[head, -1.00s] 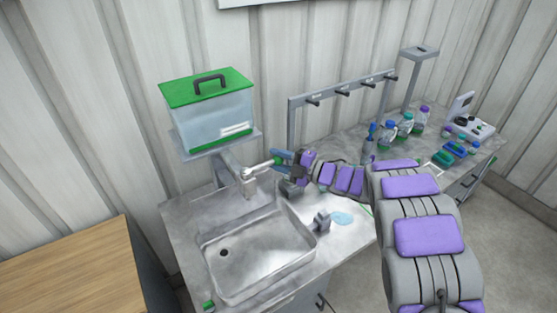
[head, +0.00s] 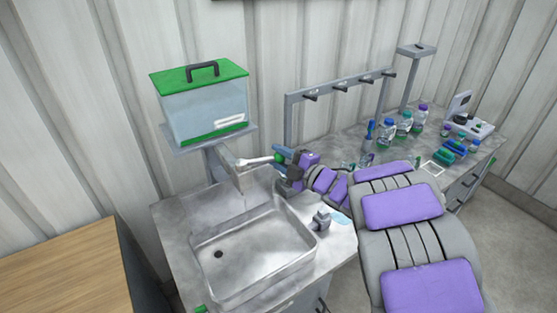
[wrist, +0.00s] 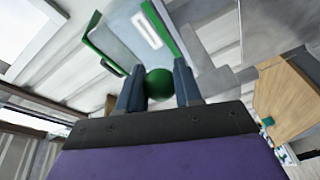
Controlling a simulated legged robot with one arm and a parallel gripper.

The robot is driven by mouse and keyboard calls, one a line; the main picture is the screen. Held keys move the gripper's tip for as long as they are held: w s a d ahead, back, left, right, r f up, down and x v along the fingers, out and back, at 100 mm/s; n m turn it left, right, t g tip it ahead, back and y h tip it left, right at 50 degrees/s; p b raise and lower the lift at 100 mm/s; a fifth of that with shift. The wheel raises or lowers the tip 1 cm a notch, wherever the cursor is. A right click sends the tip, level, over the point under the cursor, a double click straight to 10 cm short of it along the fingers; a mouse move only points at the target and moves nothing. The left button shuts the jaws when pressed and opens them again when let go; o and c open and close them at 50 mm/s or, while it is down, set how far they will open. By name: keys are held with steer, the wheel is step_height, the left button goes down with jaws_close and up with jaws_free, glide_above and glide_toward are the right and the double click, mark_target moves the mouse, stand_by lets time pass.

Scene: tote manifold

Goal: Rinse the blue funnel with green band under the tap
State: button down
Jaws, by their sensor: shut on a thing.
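A grey tap (head: 225,172) stands behind the metal sink (head: 305,262). A pale lever (head: 256,161) sticks out from the tap to the right. My gripper (head: 281,158) is at the lever's far end. In the wrist view, my gripper (wrist: 160,88) is shut on a round green knob (wrist: 159,83), which sits between its two blue fingers. I cannot make out a blue funnel with a green band for sure. A flat light-blue shape (head: 341,218) lies on the counter right of the sink, partly hidden by my arm. I cannot tell whether water runs.
A clear tank with a green lid (head: 200,72) stands on a shelf above the tap. A peg rack (head: 340,86) rises behind the counter. A grey fixture (head: 321,220) is at the sink's right rim. Several bottles (head: 404,124) stand at the back right. A wooden top (head: 65,270) is at left.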

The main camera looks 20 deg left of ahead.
steer(key=shift+f, duration=0.3)
steer(key=c, duration=1.1)
jaws_free()
steer(key=o, duration=0.3)
steer(key=shift+w, duration=0.1)
steer(key=shift+r, duration=0.1)
steer(key=v, duration=1.7)
steer(key=shift+d+p, duration=0.15)
steer(key=shift+p, duration=0.2)
